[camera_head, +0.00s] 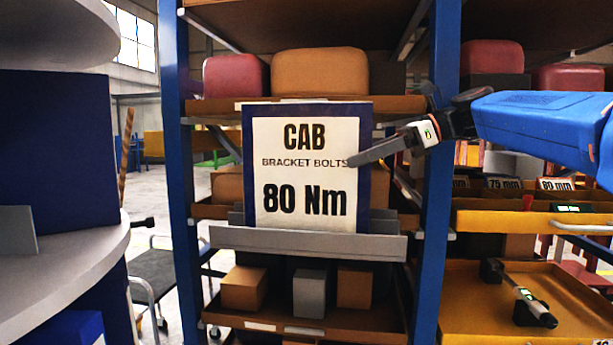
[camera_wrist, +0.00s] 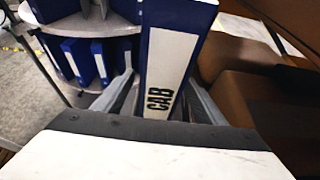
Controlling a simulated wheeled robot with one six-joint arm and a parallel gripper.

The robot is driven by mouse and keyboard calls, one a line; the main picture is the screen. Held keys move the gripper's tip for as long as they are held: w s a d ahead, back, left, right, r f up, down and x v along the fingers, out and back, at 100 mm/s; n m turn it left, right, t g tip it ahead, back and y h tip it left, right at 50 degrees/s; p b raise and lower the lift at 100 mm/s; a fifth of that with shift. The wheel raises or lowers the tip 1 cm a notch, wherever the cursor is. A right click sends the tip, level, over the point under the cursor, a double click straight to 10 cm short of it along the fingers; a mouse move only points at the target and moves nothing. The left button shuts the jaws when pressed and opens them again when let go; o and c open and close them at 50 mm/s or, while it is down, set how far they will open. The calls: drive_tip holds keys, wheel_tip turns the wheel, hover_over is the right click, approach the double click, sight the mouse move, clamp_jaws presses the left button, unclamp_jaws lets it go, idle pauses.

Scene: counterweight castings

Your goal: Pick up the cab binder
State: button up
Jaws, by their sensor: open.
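The cab binder (camera_head: 305,175) is dark blue with a white label reading "CAB BRACKET BOLTS 80 Nm". It stands upright on a grey ledge (camera_head: 300,243) of the shelf rack in the head view. In the wrist view its blue spine with a white "CAB" label (camera_wrist: 168,60) faces me. My gripper (camera_head: 352,160) reaches in from the right, with one finger in front of the binder's right edge; the other finger is hidden there. In the wrist view my gripper (camera_wrist: 162,92) is open, with a grey finger on each side of the spine. I cannot tell whether either finger touches it.
A blue rack post (camera_head: 437,170) stands close to my gripper's right. Small boxes (camera_head: 310,292) sit on the shelf below, and padded blocks (camera_head: 318,72) above. Blue binders (camera_wrist: 80,62) stand on a round shelf (camera_wrist: 60,22) at left. A yellow drawer (camera_head: 470,300) is at right.

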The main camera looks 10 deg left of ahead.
sight(342, 165)
drive_tip(key=shift+x, duration=2.5)
drive_tip(key=shift+f, duration=0.1)
clamp_jaws()
